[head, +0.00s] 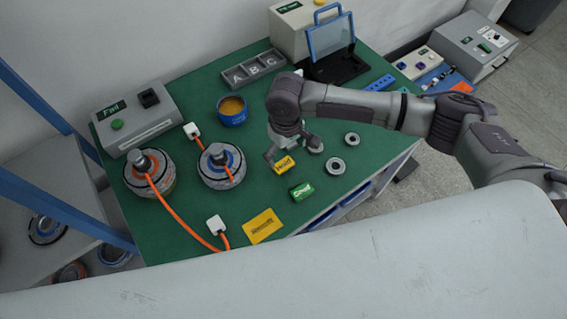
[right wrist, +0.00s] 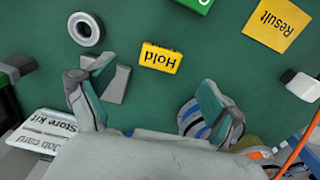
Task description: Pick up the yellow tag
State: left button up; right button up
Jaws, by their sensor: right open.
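The yellow tag (head: 284,166), marked "Hold", lies flat on the green bench top (head: 254,188). It also shows whole in the right wrist view (right wrist: 160,58), ahead of the fingertips and roughly between them. My right gripper (head: 291,152) is open and just above the tag in the head view, with nothing between its fingers. In the right wrist view the fingers (right wrist: 150,98) are spread wide, with a clear gap to the tag. My left gripper is not in view.
A green tag (head: 301,191) lies close in front of the yellow tag, and a larger yellow "Result" card (head: 262,226) is nearer the front edge. Metal rings (head: 335,166) lie to the right. Two hub motors (head: 222,167) with orange cables stand left. A blue tin (head: 232,111) is behind.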

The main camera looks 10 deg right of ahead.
aim_at(284, 166)
jog(key=shift+a+f+p, duration=0.15)
jog(key=shift+f+p, duration=0.5)
jog(key=shift+f, duration=2.6)
jog(key=c, duration=1)
